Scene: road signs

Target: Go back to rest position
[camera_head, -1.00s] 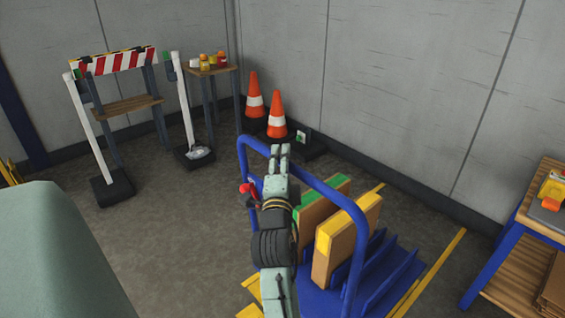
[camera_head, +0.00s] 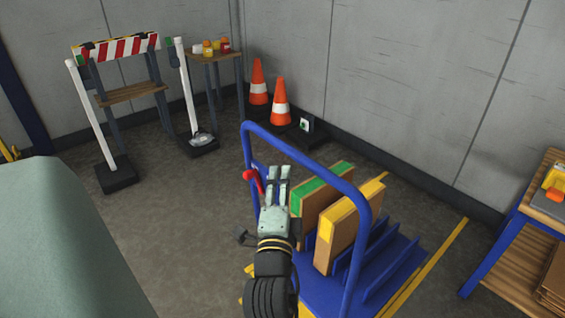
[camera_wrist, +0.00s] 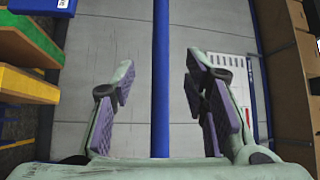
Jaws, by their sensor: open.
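My gripper (camera_head: 279,174) is in the lower middle of the head view, beside the blue cart's handle (camera_head: 352,187). Its two fingers point away from the camera and are spread a little, with nothing between them. In the wrist view my gripper (camera_wrist: 162,95) shows purple-padded fingers wide apart, and a vertical blue bar (camera_wrist: 160,60) passes between them in the picture. I cannot tell how far the bar is beyond the fingers.
The cart carries a green-edged board (camera_head: 318,191) and a yellow-edged board (camera_head: 346,226). A red hook-like part (camera_head: 253,180) is left of my gripper. Two orange cones (camera_head: 280,102) stand near the wall. A wooden table (camera_head: 525,235) is at right. Floor left of the cart is clear.

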